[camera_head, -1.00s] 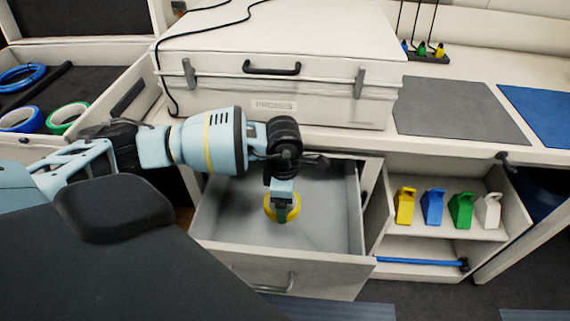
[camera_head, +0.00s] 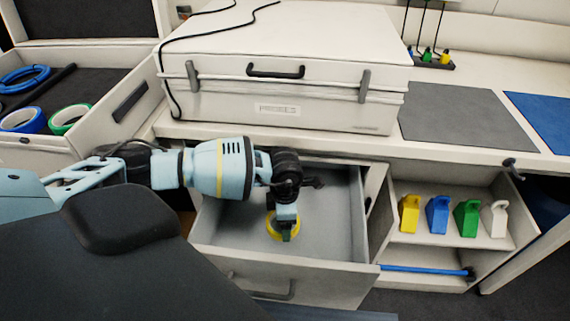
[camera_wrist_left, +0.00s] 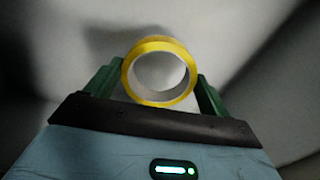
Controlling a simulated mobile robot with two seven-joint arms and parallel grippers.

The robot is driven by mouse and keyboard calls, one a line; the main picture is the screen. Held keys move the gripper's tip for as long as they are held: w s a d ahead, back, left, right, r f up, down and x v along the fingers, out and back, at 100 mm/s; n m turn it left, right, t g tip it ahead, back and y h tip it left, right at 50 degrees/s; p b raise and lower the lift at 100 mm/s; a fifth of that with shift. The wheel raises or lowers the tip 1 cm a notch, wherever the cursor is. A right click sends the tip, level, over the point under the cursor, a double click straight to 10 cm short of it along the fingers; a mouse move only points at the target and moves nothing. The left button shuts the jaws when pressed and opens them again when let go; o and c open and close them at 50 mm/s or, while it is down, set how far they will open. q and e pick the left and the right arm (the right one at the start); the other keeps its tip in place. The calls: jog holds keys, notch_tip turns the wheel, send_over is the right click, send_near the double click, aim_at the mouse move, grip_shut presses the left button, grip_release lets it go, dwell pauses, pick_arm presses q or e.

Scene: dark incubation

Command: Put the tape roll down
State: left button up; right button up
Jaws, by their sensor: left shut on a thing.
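The yellow tape roll (camera_head: 271,228) is in my left gripper (camera_head: 284,232), inside the open grey drawer (camera_head: 330,225) below the case. In the left wrist view the tape roll (camera_wrist_left: 160,99) sits between the two green fingers of my left gripper (camera_wrist_left: 158,85), with one finger at each side of it. The left gripper is shut on the roll. Whether the roll touches the drawer floor I cannot tell. My right gripper is not in view.
A large white case (camera_head: 285,75) stands on the counter above the drawer. A shelf (camera_head: 455,235) at right holds yellow, blue, green and white dispensers. An open box (camera_head: 95,140) at left holds blue and green tape rolls. The drawer floor around the gripper is clear.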

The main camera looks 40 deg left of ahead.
pick_arm(q)
jog(key=shift+f, duration=1.85)
jog(key=shift+f, duration=0.15)
jog(key=o, duration=0.9)
notch_tip(320, 180, up, 12)
jog(key=shift+r, duration=0.2)
